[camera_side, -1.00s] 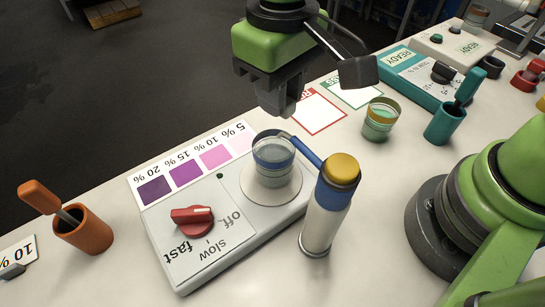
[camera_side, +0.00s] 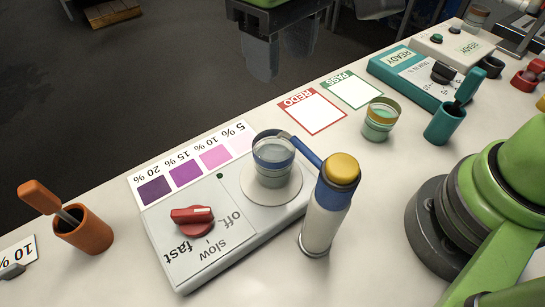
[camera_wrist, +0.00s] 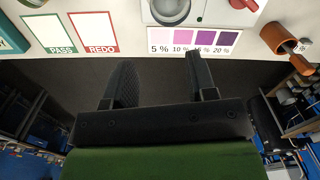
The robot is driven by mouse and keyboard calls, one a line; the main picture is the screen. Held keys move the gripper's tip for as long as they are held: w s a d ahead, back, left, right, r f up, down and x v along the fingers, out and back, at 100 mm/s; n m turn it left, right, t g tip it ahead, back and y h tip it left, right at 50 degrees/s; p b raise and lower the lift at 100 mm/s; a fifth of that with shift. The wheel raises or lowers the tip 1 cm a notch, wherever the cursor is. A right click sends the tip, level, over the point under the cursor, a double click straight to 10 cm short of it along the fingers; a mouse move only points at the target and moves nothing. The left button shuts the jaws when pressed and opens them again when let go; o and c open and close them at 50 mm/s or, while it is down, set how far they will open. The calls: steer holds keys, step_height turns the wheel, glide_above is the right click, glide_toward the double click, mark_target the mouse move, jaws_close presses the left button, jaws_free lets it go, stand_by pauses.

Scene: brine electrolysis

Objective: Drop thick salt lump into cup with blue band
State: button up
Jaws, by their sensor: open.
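The cup with the blue band (camera_side: 273,158) stands upright on the round white plate of the stirrer, with clear liquid in it. It also shows, cut off, at the top edge of the wrist view (camera_wrist: 170,10). My gripper (camera_wrist: 161,78) has its two dark fingers wide apart with nothing between them. In the side view it is at the top edge, partly cut off, beyond the bench's far edge and apart from the cup. No salt lump can be made out in either view; whether one lies inside the cup I cannot tell.
The stirrer (camera_side: 210,258) has a red knob (camera_side: 192,215) and a colour chart (camera_side: 185,172). A yellow-banded cup (camera_side: 379,120), teal holder (camera_side: 444,124) and orange holder (camera_side: 84,232) stand apart.

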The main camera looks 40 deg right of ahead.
step_height(320, 180, up, 4)
stand_by(0.4)
steer(key=s+d+r+m+t+y, duration=0.1)
steer(key=s+d+r+m+t, duration=0.1)
steer(key=s+d, duration=0.4)
steer(key=s+d+r+m+t+y, duration=0.1)
steer(key=s+d+m+t, duration=0.3)
steer(key=d, duration=0.5)
steer(key=shift+s+r+t, duration=0.45)
steer(key=shift+s+t, duration=0.15)
steer(key=shift+s, duration=0.35)
